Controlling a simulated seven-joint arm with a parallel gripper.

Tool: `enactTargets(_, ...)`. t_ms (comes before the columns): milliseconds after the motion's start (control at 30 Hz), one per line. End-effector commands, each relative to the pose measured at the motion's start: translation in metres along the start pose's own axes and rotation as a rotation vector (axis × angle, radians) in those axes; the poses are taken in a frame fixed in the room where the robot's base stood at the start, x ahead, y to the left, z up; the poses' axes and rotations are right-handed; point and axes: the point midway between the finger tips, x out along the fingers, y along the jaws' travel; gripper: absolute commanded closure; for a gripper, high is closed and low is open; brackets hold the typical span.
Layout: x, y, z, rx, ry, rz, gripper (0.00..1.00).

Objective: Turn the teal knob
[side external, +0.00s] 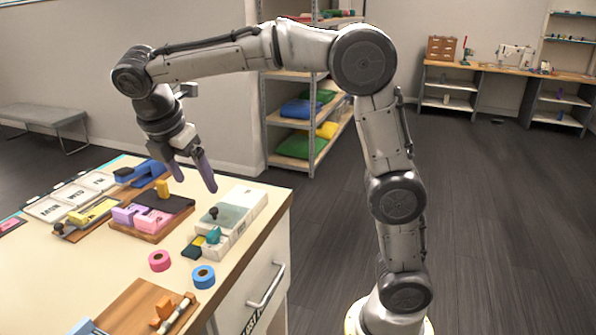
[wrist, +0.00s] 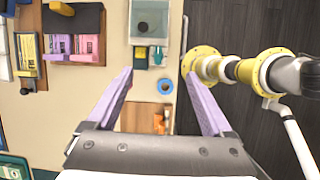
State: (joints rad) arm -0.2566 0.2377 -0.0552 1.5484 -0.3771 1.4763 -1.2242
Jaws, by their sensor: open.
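The teal knob (side external: 213,235) stands at the near end of a pale box-like unit (side external: 236,222) on the table, beside a small dark green and yellow piece. It also shows in the wrist view (wrist: 158,54), just beyond the space between the fingertips. A dark round knob (side external: 213,212) sits on the same unit, behind the teal one. My gripper (side external: 195,184) is open and empty, above the table and pointing down, clear of the teal knob. In the wrist view my gripper (wrist: 158,75) shows its two purple fingers spread wide.
A pink tape roll (side external: 159,261) and a blue tape roll (side external: 203,277) lie near the unit. A wooden board (side external: 140,310) with small parts is at the front. Pink and purple blocks (side external: 145,217) and a blue stapler-like tool (side external: 140,173) stand further left.

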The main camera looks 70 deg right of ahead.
Motion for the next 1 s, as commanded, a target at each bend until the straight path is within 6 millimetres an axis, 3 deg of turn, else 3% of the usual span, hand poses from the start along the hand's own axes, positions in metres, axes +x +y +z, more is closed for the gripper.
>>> enactTargets(400,-0.023,-0.057,0.045,0.138,0.066,0.068,0.15)
enactTargets(1000,-0.015,-0.15,0.061,0.546,0.237,0.158,0.15)
